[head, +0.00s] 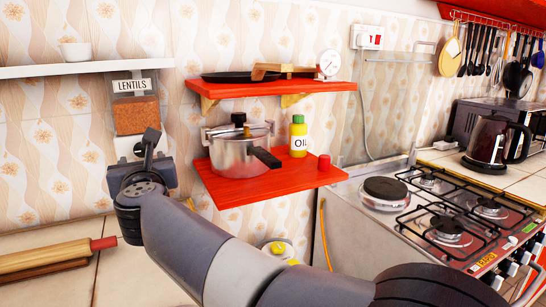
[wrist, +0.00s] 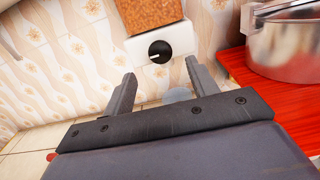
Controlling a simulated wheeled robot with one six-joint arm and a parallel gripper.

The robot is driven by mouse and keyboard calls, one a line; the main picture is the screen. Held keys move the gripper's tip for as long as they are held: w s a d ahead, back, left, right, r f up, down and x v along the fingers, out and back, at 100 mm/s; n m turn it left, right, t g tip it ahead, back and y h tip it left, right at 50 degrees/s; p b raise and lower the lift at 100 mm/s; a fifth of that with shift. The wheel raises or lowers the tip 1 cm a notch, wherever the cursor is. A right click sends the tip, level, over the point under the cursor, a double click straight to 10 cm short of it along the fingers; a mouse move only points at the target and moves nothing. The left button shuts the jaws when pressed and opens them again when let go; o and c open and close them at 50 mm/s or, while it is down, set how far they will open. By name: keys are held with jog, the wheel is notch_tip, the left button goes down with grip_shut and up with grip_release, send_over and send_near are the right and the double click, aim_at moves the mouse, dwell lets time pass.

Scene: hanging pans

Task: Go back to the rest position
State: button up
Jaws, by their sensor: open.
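My gripper (head: 148,143) is raised in front of the patterned wall, in front of the lentils dispenser (head: 136,110). In the wrist view my gripper (wrist: 160,72) shows two dark fingers spread apart with nothing held between them. The dispenser's white base (wrist: 172,40) and black knob (wrist: 159,52) appear just beyond the fingertips, with brown lentils (wrist: 150,12) above. In the head view my gripper hides part of the dispenser's base. I cannot tell whether the fingers touch it.
Red shelves hold a steel pot (head: 238,158), an oil bottle (head: 298,137) and a dark pan (head: 240,76); the lower shelf (head: 270,190) is close right of my gripper. A rolling pin (head: 50,258) lies on the lower left counter. The stove (head: 445,220) stands right.

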aim_at(142, 150)
jog(key=p+x, duration=0.1)
jog(key=x, duration=0.5)
jog(key=shift+w, duration=0.1)
dwell(0.3)
